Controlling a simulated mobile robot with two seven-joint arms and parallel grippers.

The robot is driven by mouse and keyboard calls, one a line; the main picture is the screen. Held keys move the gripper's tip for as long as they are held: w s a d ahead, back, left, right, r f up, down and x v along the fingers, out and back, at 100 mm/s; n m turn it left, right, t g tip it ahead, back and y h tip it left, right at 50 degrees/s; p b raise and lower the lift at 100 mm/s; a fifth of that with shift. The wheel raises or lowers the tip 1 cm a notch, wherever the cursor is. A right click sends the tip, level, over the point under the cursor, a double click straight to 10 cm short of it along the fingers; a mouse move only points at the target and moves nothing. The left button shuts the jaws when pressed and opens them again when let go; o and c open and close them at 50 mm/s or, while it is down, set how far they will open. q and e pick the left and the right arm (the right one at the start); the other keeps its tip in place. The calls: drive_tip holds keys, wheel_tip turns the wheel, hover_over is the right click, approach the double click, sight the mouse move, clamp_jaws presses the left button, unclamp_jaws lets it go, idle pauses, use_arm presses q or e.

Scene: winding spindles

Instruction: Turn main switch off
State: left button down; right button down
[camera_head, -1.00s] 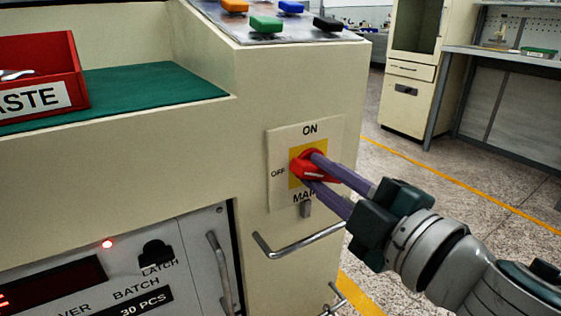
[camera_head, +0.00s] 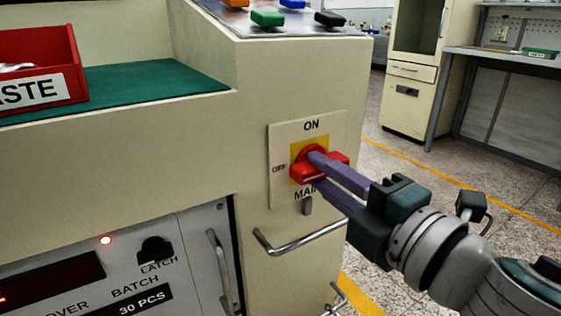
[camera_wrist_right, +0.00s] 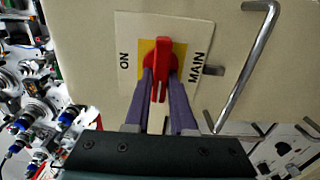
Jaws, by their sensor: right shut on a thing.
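The main switch is a red rotary handle (camera_head: 331,168) on a yellow square (camera_head: 298,158). Its white plate (camera_head: 280,140) carries ON at the top, OFF at the left and a partly covered MAIN below. The handle lies roughly level, across the ON–MAIN line, with one end toward OFF. My right gripper (camera_head: 318,174) is shut on the handle, its purple fingers on either side. In the right wrist view the red handle (camera_wrist_right: 161,70) stands upright between the fingers, and the OFF label is hidden. My left gripper is not in view.
A metal bar handle (camera_head: 300,242) sticks out below the plate, close under my right gripper. A small grey tab (camera_head: 307,206) sits under MAIN. A red waste bin (camera_head: 40,70) stands on the green mat (camera_head: 150,88). Open floor lies to the right.

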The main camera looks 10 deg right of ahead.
drive_tip(key=c, duration=0.8)
unclamp_jaws()
drive_tip(key=shift+o, duration=0.2)
drive_tip(key=v, duration=1)
